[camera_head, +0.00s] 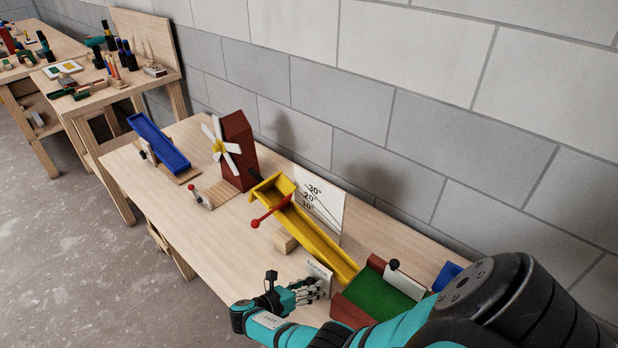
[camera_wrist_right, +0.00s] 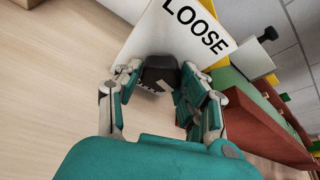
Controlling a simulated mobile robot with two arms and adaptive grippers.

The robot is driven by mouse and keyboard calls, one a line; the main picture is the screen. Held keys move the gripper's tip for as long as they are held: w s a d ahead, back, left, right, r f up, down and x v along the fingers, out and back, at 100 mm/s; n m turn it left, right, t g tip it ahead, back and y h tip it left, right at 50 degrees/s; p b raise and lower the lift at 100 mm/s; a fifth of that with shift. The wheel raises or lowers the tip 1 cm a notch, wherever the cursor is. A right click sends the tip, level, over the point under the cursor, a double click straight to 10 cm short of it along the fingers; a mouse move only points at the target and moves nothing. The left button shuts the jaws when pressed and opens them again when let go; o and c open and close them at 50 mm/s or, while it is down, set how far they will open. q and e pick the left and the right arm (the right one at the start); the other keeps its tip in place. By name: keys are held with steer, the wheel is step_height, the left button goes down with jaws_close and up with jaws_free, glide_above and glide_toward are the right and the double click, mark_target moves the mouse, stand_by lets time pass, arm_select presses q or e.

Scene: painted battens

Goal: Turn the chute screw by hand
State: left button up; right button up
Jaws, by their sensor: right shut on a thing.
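The yellow chute (camera_head: 312,232) slopes across the bench, with its upper end at the left and its lower end by a green-floored red tray. My right gripper (camera_head: 312,288) is beside the chute's lower end, in front of a small white sign (camera_head: 319,271). In the right wrist view the sign (camera_wrist_right: 192,27) reads "LOOSE". There my right gripper (camera_wrist_right: 158,82) is closed around a dark screw knob (camera_wrist_right: 160,66), its fingers on both sides of it. The knob is hidden in the head view. My left gripper is not in view.
A red lever (camera_head: 270,211) crosses the chute's upper part; a wooden block (camera_head: 285,241) lies in front. The red tray (camera_head: 347,311) stands close to my gripper. A grey wall is behind. The bench front at left (camera_head: 215,255) is clear.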

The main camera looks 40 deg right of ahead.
steer(key=shift+w+d+n+g+b, duration=0.1)
steer(key=shift+n+g+b, duration=0.55)
steer(key=shift+n, duration=0.35)
steer(key=shift+f+n+g+h+b, duration=0.15)
steer(key=shift+n+g+h+b, duration=0.4)
steer(key=shift+n+b, duration=0.45)
steer(key=n+b, duration=0.2)
steer(key=n+g+h+b, duration=0.1)
steer(key=n+b, duration=0.1)
steer(key=b, duration=0.1)
steer(key=shift+n+g+h, duration=0.25)
steer(key=shift+n+g, duration=0.05)
steer(key=shift+n+b, duration=0.45)
steer(key=shift+n, duration=0.15)
steer(key=shift+g+h, duration=0.3)
steer(key=o, duration=1.2)
steer(key=shift+c, duration=0.2)
